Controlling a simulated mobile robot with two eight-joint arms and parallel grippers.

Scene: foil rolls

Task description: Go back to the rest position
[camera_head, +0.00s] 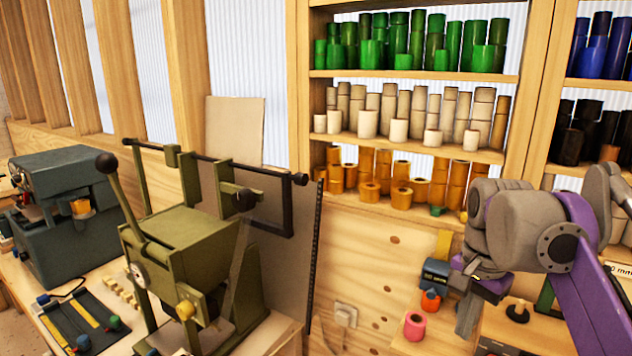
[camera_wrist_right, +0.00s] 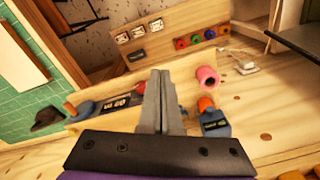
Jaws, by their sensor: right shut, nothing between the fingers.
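My right gripper (camera_head: 466,322) is at the lower right of the head view, in front of the wooden panel and below the shelves. Its grey fingers point down. In the right wrist view the fingers (camera_wrist_right: 160,100) lie together, shut, with nothing between them. A pink roll (camera_head: 414,325) is to the left of the gripper in the head view, apart from it; it also shows in the wrist view (camera_wrist_right: 207,78). An orange roll (camera_head: 431,301) is close to a dark blue part (camera_head: 435,272), just left of the gripper. My left gripper is not in view.
Shelves (camera_head: 415,75) hold green, cream and orange foil rolls. An olive green press (camera_head: 185,245) with a long lever stands left of centre, beside a grey machine (camera_head: 65,180). A dark peg on a round base (camera_head: 518,311) stands right of the gripper.

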